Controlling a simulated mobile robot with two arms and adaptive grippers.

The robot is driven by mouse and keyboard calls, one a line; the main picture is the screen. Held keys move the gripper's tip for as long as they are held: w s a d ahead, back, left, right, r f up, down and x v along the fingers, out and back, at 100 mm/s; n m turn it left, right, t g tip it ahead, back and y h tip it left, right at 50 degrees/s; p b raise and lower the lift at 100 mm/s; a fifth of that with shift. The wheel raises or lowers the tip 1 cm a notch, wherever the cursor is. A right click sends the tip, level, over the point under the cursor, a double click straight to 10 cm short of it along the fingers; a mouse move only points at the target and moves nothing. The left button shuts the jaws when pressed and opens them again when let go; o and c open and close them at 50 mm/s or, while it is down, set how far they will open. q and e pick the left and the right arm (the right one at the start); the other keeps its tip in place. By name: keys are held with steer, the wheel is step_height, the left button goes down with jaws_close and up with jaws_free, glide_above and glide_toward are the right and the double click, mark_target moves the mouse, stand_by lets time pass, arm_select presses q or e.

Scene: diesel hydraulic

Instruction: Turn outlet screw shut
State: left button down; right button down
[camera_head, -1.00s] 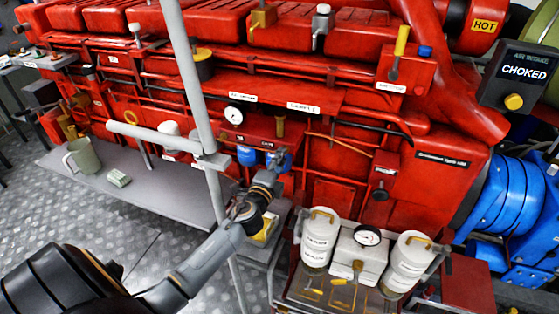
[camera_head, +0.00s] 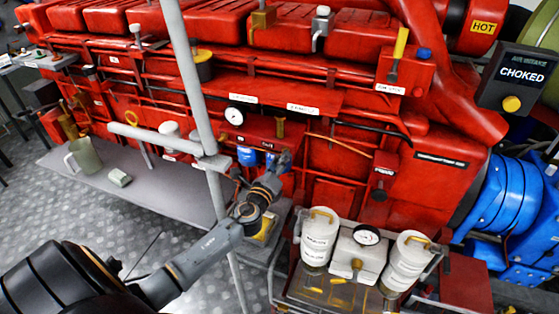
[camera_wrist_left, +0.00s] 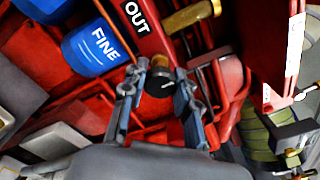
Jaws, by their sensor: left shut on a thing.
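The outlet screw (camera_wrist_left: 160,84) is a black round knob with a white mark and a brass part behind it, below a red plate marked OUT (camera_wrist_left: 139,18) in the left wrist view. My left gripper (camera_wrist_left: 158,88) has a finger on each side of the knob and is shut on it. In the head view my left gripper (camera_head: 284,161) reaches the red engine's front, right of the blue filters (camera_head: 247,156). The gripper hides the screw there. My right gripper is not in view.
A blue filter marked FINE (camera_wrist_left: 97,45) sits left of the fingers in the left wrist view, and a brass handle (camera_wrist_left: 188,17) is above. A grey upright post (camera_head: 192,90) stands left of my gripper. White canisters (camera_head: 320,240) stand at the lower right.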

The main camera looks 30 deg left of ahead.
arm_select(q)
steer(key=shift+m, duration=0.3)
steer(key=c, duration=1)
jaws_free()
steer(key=shift+s, duration=0.1)
steer(key=v, duration=1.1)
steer(key=shift+s+d, duration=0.2)
steer(key=shift+s, duration=0.2)
